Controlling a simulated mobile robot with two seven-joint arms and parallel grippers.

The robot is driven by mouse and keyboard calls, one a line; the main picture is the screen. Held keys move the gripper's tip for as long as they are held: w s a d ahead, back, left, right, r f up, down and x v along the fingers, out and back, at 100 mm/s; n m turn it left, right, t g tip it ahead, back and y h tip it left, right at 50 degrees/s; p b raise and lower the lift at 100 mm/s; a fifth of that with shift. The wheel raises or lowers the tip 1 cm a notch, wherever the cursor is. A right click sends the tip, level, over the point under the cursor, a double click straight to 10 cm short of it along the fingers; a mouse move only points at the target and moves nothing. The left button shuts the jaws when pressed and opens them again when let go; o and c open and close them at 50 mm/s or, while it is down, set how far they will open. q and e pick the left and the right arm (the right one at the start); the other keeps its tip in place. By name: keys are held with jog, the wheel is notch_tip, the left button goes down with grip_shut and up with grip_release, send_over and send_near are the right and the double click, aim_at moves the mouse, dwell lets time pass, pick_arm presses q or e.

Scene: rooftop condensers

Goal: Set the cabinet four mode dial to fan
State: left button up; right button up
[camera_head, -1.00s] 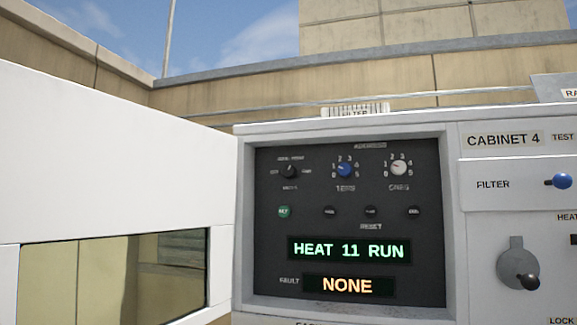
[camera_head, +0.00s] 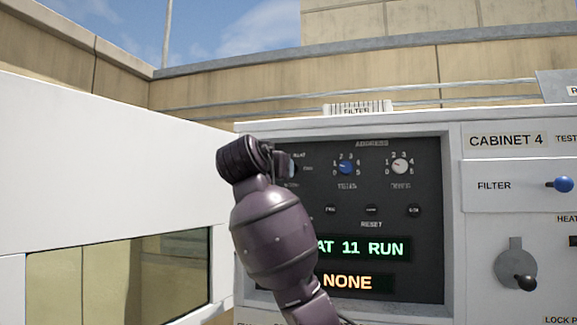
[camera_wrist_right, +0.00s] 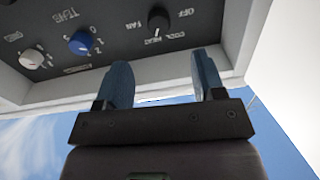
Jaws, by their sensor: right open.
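The cabinet 4 mode dial (camera_wrist_right: 158,20) is a black knob on the dark control panel, seen upside down in the right wrist view. OFF, COOL, HEAT and FAN labels surround it, and its exact pointer setting is hard to read. My right gripper (camera_wrist_right: 162,70) is open and empty, its two blue fingers apart just short of the dial and roughly in line with it. In the head view my right gripper and wrist (camera_head: 285,163) cover the dial. The display (camera_head: 362,248) reads "AT 11 RUN", its left end hidden by my arm. My left gripper is out of view.
A blue dial (camera_head: 346,167) and a white dial (camera_head: 399,166) sit right of the mode dial, with small buttons below. A raised panel frame surrounds them. A large white door panel (camera_head: 110,170) stands close at the left. A filter lever (camera_head: 560,185) projects at the right.

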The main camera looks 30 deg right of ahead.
pick_arm(q)
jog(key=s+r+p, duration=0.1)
jog(key=p, duration=0.2)
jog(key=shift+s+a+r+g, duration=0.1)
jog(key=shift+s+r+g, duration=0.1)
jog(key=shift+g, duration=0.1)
pick_arm(e)
jog(key=x, duration=1)
jog(key=shift+d+r, duration=0.35)
jog(key=shift+r, duration=0.1)
jog(key=c, duration=0.9)
